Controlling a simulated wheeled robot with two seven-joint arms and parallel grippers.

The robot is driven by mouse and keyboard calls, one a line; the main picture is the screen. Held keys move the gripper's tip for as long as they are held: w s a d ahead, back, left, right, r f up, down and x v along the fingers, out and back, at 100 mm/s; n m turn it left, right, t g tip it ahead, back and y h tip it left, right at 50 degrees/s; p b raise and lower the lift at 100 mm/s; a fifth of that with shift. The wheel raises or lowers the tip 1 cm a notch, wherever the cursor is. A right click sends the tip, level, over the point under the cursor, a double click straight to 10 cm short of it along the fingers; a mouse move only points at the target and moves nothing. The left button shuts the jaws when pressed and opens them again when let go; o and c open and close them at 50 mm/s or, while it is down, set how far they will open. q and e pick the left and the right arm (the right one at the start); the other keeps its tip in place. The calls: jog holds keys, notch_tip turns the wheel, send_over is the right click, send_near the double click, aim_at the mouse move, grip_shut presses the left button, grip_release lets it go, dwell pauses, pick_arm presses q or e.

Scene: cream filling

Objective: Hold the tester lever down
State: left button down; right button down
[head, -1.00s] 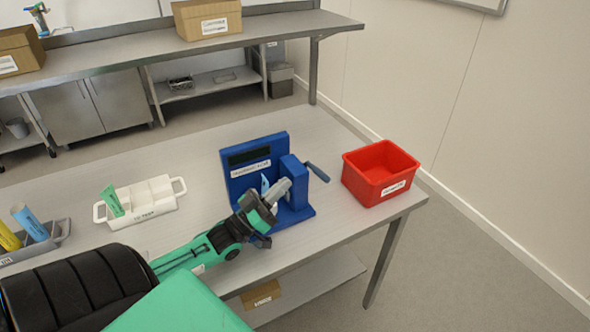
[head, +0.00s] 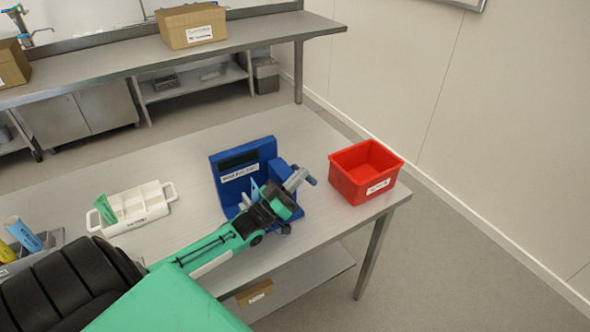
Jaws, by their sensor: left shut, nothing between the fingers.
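The blue tester (head: 228,186) stands on the metal table, with a dark display and a white label on its back panel. Its lever (head: 309,180) sticks out at the right side, and only its end shows past my gripper. My left gripper (head: 297,179) is shut and empty, with its fingertips at the lever in this view. Whether they touch it I cannot tell. A light blue piece (head: 255,191) stands in the tester, partly hidden by my gripper. My right gripper is not in view.
A red bin (head: 365,174) stands right of the tester near the table's edge. A white tray (head: 158,209) with a green tube (head: 105,208) is at the left. A grey holder with blue (head: 24,234) and yellow tubes is further left.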

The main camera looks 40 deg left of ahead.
pick_arm(q)
jog(key=shift+f, duration=0.1)
jog(key=f+m+h+b, duration=0.1)
jog(key=m+g+h+b, duration=0.1)
jog(key=m, duration=0.1)
jog(key=d+f+m+h+b, duration=0.1)
jog(key=m+b, duration=0.1)
jog(key=shift+s+f+h, duration=0.2)
jog(key=shift+f+h, duration=0.1)
jog(key=shift+f, duration=0.05)
dwell(1.0)
jog(key=shift+r, duration=0.1)
dwell(0.9)
notch_tip(320, 180, up, 20)
jog(key=b, duration=0.2)
dwell(0.7)
